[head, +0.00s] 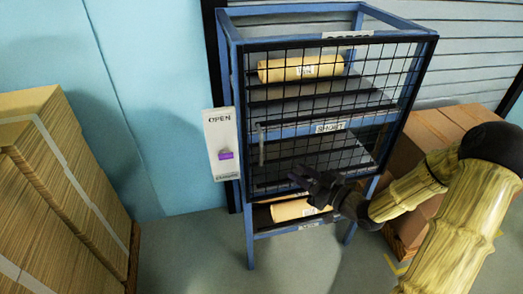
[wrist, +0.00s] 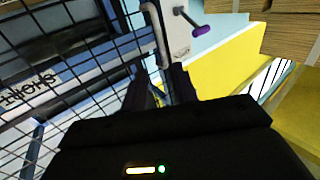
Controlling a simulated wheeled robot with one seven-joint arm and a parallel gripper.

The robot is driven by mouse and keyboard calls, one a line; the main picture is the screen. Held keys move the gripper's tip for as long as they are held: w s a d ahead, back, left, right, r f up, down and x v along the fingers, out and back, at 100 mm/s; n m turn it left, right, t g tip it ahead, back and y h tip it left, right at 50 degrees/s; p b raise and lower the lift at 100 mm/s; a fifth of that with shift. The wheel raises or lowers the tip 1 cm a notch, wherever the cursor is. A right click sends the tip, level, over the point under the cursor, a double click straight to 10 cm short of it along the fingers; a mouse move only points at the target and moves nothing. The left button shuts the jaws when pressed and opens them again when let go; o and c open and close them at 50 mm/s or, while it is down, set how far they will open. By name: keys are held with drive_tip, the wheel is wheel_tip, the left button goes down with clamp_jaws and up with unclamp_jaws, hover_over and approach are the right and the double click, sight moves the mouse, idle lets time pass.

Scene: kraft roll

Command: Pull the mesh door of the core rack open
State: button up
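The core rack (head: 232,85) is a blue frame with shelves, and its black mesh door (head: 395,75) lies across the front, looking shut. A grey upright handle (head: 262,145) is on the door's left side. My gripper (head: 302,178) is in front of the lower door, right of and below the handle, apart from it in the picture. In the wrist view the mesh (wrist: 95,55) fills the left side, and the two dark fingers (wrist: 160,92) stand apart with nothing clearly held between them.
A white plate marked OPEN (head: 221,130) with a purple knob (head: 226,155) is on the rack's left side. Kraft rolls (head: 300,68) lie on shelves. Stacked cardboard (head: 60,190) stands left, brown boxes (head: 440,130) right. The floor (head: 195,260) before the rack's left side is clear.

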sight(261, 162)
drive_tip(key=p+x, duration=0.2)
drive_tip(key=x, duration=1.3)
drive_tip(key=shift+w+a, duration=0.1)
drive_tip(key=shift+c, duration=0.4)
clamp_jaws()
